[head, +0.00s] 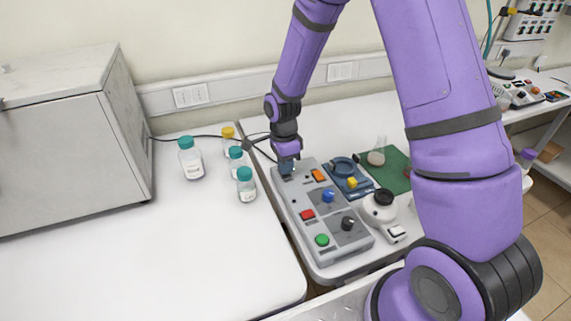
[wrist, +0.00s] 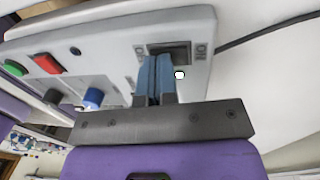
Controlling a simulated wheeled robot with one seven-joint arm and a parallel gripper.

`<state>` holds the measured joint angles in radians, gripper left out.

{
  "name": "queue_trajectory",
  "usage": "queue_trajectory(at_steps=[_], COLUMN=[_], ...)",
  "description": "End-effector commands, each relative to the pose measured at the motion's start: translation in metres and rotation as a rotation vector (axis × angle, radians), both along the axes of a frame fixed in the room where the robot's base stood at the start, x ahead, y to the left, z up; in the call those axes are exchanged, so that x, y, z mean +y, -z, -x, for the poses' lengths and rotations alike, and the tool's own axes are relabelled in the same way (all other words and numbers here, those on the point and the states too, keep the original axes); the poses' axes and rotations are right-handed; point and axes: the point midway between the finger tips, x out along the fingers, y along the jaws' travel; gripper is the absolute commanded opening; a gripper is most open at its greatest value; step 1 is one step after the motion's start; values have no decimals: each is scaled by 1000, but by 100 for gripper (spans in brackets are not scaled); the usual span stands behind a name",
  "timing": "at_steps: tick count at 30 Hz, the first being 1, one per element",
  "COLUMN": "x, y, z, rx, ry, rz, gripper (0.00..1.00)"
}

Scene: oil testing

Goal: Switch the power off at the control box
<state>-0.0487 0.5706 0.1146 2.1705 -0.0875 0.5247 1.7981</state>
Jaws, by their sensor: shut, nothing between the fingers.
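The grey control box (head: 296,212) lies on the right-hand white table, with coloured buttons and knobs on its top. In the wrist view, the box (wrist: 112,42) has a dark rectangular power switch (wrist: 178,53) at its end, with small markings on both sides. A small white round spot shows beside the switch. My gripper (head: 286,168) is over the far end of the box. In the wrist view, its blue fingers (wrist: 152,78) are shut, empty, and overlap part of the switch. I cannot tell whether they touch it or which way it is set.
A red button (head: 307,214), green button (head: 322,240) and blue knob (head: 328,195) sit nearer on the box. Several bottles (head: 191,158) stand left, a flask (head: 377,152) on a green mat right. A white device (head: 380,210) is close beside the box. A cable leaves the box's far end.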

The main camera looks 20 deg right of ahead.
Motion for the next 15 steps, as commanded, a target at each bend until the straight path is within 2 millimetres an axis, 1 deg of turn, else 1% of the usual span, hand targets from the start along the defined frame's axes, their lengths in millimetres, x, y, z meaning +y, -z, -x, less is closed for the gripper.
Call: queue_trajectory(at_steps=[6, 12, 15], x=[1, 0, 0], y=[7, 13, 13], z=[3, 9, 9], rx=[0, -76, -70], ry=[-2, -2, -1], rz=[1, 2, 1], gripper=[0, 0, 0])
